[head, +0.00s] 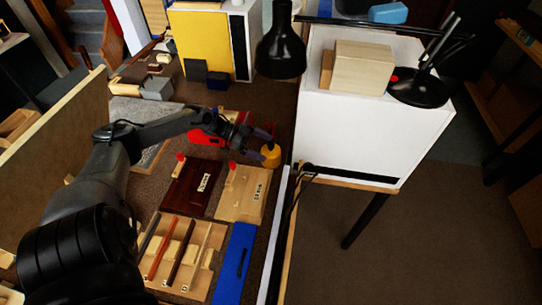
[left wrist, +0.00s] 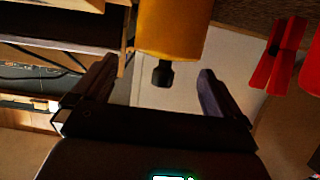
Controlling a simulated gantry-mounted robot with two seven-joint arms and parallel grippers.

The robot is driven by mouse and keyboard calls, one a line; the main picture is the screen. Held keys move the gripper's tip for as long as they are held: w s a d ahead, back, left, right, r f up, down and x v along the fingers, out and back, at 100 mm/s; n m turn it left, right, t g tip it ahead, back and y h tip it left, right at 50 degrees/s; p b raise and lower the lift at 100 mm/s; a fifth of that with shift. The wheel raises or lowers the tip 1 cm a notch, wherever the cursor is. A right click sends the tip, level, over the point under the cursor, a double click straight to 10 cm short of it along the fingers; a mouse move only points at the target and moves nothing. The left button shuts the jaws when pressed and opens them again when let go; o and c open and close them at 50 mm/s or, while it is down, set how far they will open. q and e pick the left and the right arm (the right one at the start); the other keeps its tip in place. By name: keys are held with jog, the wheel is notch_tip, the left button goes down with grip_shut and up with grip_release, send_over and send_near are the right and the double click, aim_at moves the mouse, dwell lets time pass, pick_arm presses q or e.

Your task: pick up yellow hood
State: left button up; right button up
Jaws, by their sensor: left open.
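The yellow hood (head: 271,156) stands near the right edge of the dark bench top, just beyond the light wooden board. My left gripper (head: 257,142) reaches over from the left and is beside it. In the left wrist view the yellow hood (left wrist: 172,30) fills the top middle, and a black knob-like end points toward my gripper. My left gripper (left wrist: 157,70) is open, with one finger on each side of that black end and a gap on both sides. My right gripper is not in view.
A red object (head: 203,138) lies beneath my left forearm. A dark red board (head: 192,187) and a light wooden board (head: 243,193) lie nearer, then a slotted wooden tray (head: 213,240) and a blue strip (head: 234,263). A black lamp (head: 281,50) hangs beyond.

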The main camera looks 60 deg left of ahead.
aim_at(275, 149)
pick_arm(q)
jog(key=shift+w+f, duration=0.1)
jog(key=shift+w, duration=0.25)
jog(key=shift+w+d+f+b, duration=0.2)
jog(key=shift+b, duration=0.3)
jog(key=b+x, duration=0.3)
jog(key=shift+w+d+f, duration=0.1)
jog(key=shift+w+f, duration=0.1)
jog(key=shift+w, duration=0.05)
jog(key=shift+w+d+b, duration=0.25)
jog(key=shift+w+b, duration=0.05)
jog(key=shift+b, duration=0.1)
jog(key=c, duration=0.9)
jog(key=shift+r, duration=0.15)
